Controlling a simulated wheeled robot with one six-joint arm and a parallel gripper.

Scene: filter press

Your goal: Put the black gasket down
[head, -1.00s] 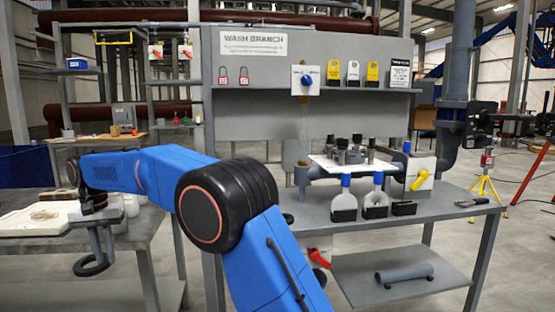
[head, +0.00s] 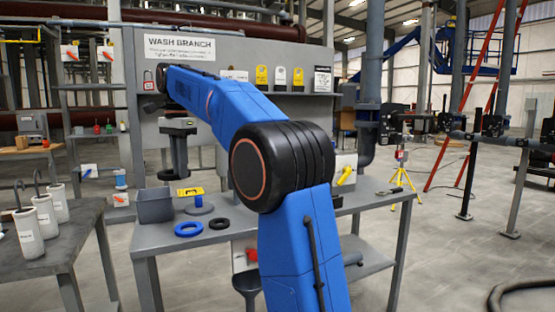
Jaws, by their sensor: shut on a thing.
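My gripper (head: 179,150) points down above the left part of the wash bench (head: 175,262). It is shut on the black gasket (head: 171,176), a dark ring that hangs at the fingertips, seen nearly edge-on and clear of the bench top. A second small black ring (head: 219,224) lies flat on the bench, right of a blue ring (head: 189,229). My own arm hides the middle of the bench.
A grey bin (head: 155,206) stands at the bench's left end, beside a yellow tag (head: 191,191) and a round grey piece (head: 199,207). Several white canisters (head: 47,215) stand on the left table. The wash branch board (head: 179,47) rises behind.

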